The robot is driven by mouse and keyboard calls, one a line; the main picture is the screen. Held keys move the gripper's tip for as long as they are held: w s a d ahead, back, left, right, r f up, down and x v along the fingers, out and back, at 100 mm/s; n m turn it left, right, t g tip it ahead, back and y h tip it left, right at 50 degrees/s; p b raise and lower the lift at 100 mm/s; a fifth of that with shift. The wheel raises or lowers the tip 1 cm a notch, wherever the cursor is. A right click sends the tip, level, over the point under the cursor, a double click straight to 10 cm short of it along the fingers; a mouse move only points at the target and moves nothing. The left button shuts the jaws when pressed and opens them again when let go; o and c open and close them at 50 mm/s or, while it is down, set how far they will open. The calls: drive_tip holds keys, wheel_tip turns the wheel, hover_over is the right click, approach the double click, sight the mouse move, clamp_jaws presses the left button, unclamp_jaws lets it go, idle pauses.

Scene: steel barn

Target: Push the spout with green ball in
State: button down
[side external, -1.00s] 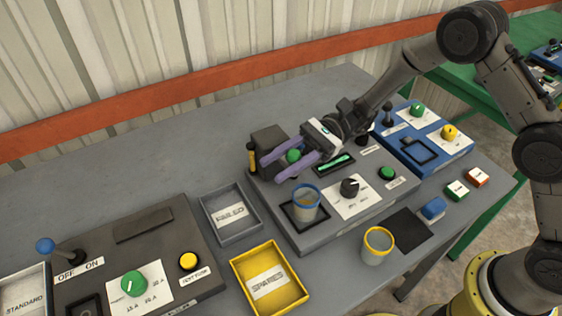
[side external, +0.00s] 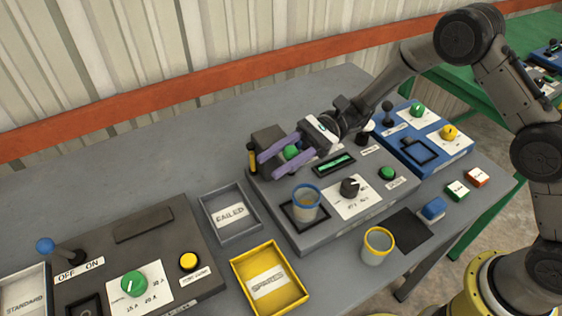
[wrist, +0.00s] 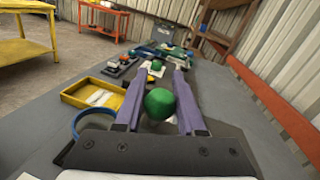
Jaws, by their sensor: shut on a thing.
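The green ball (side external: 291,152) stands at the back of the grey machine panel (side external: 262,204), by a dark upright block (side external: 268,138). My gripper (side external: 262,163) reaches in from the right, with its purple fingers on either side of the ball. It is shut on the ball. In the wrist view the ball (wrist: 160,103) sits between the two fingers. The spout itself is mostly hidden by the fingers. A blue-rimmed cup (side external: 306,205) stands upright on the dark square pad in front of the ball.
A yellow-rimmed cup (side external: 377,246) stands on the table in front. A yellow tray (side external: 239,283) and a grey tray (side external: 207,216) lie left of the panel. A blue panel (side external: 440,161) is to the right. The back left of the table is clear.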

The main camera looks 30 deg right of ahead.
drive_tip(key=shift+w+d, duration=0.1)
drive_tip(key=shift+w, duration=1.15)
drive_tip(key=c, duration=0.5)
unclamp_jaws()
drive_tip(key=w+d, duration=0.1)
drive_tip(key=d, duration=0.8)
drive_tip(key=w+d, duration=0.1)
drive_tip(key=d, duration=0.3)
drive_tip(key=shift+w+d, duration=0.25)
drive_tip(key=shift+w, duration=0.05)
